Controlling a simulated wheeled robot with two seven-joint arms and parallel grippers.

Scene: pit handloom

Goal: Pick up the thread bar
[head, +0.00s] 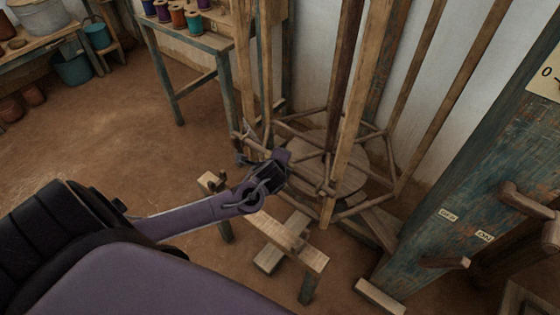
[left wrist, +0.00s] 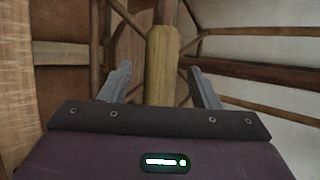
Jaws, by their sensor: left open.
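My left gripper (head: 277,166) reaches in from the left to the near side of a round wooden frame of upright posts. In the left wrist view its two grey fingers (left wrist: 162,72) are spread apart. A wooden bar (left wrist: 163,58) with a paler near end shows between the fingers. It looks like the thread bar, but I cannot tell for sure, nor whether the fingers touch it. In the head view, the gripper partly hides the bars behind it. My right gripper is not in view.
The round frame (head: 343,150) has several tall posts and crossing rails close around the gripper. A low wooden bench (head: 300,246) stands just below. A blue-painted loom post (head: 475,190) is at right. A table with thread spools (head: 195,22) stands behind; open floor lies left.

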